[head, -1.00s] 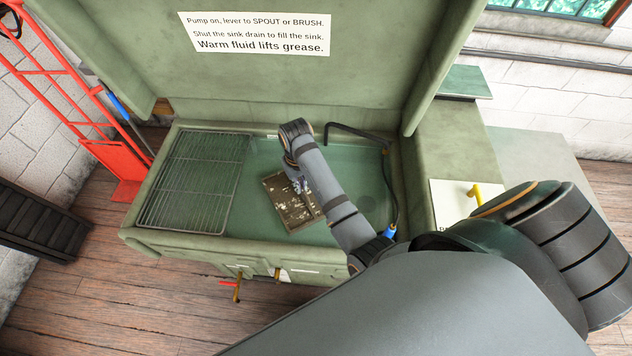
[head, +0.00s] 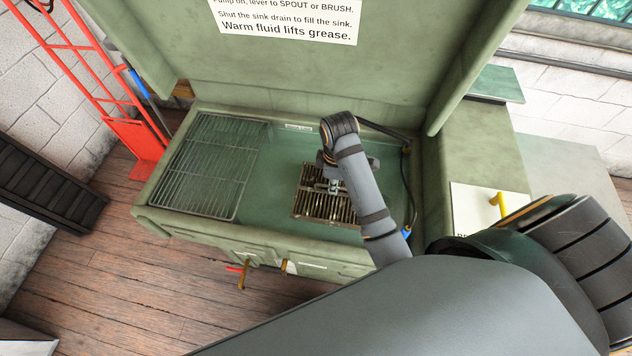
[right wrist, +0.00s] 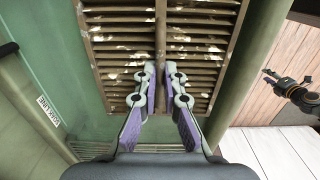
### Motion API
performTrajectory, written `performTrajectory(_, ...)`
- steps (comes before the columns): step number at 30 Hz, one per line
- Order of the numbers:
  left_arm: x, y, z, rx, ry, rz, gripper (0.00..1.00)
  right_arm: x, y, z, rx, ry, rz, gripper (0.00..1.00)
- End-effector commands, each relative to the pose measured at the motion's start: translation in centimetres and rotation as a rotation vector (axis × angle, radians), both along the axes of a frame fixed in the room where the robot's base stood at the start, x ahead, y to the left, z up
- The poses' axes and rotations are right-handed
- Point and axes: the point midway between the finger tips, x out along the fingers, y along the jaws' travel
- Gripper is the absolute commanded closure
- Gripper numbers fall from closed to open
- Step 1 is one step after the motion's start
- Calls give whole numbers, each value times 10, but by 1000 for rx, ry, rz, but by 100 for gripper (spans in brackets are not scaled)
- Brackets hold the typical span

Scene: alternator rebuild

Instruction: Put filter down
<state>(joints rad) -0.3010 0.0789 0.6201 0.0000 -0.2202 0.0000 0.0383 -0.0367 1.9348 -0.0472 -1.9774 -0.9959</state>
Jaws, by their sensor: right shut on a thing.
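The filter is a brown rectangular frame with slats and pale patches (head: 312,207), in the head view over the right part of the green sink basin (head: 275,185). My right gripper (head: 335,187) is shut on its middle bar. In the right wrist view both fingers (right wrist: 161,75) pinch this bar, and the slatted face of the filter (right wrist: 122,48) fills the upper middle. My right forearm hides the filter's right part in the head view. I cannot tell whether the filter touches the basin floor.
A wire rack (head: 208,168) covers the basin's left part. A dark hose (head: 407,175) runs along the right side. The raised lid (head: 290,75) stands behind the sink. Between the rack and the filter, some basin floor is clear. A red hand truck (head: 133,143) stands at left.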

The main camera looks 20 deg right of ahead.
Motion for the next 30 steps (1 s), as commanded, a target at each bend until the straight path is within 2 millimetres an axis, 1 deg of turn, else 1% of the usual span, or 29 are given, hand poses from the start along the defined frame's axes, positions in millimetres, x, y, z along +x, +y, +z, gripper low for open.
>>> performTrajectory(1, 0, 0, 6, -1, 1, 0, 60, 13, 11, -3, 7, 3, 0, 100)
performTrajectory(6, 0, 0, 14, -1, 1, 0, 60, 54, 39, -25, 3, 2, 2, 100)
performTrajectory(9, 0, 0, 14, 0, 0, 0, 60, 68, 48, -51, -1, 4, 1, 100)
performTrajectory(12, 1, 0, 13, 0, 0, 0, 60, 81, 56, -69, 0, 1, 1, 100)
performTrajectory(15, 1, 0, 12, 0, -1, 0, 60, 88, 60, -79, -1, -1, -1, 100)
performTrajectory(20, 1, 0, 12, 0, -1, 0, 60, 90, 62, -83, -1, -1, -2, 100)
performTrajectory(22, 1, 0, 11, 0, -1, 0, 60, 93, 64, -88, 0, 0, -1, 100)
performTrajectory(24, 1, 0, 10, 0, -1, 0, 60, 92, 64, -101, -2, 2, -1, 100)
performTrajectory(27, 1, 1, 10, 1, -1, 0, 60, 92, 63, -114, -2, 2, -2, 100)
performTrajectory(30, 1, 1, 10, 1, -1, 0, 60, 93, 63, -118, -1, -1, -3, 100)
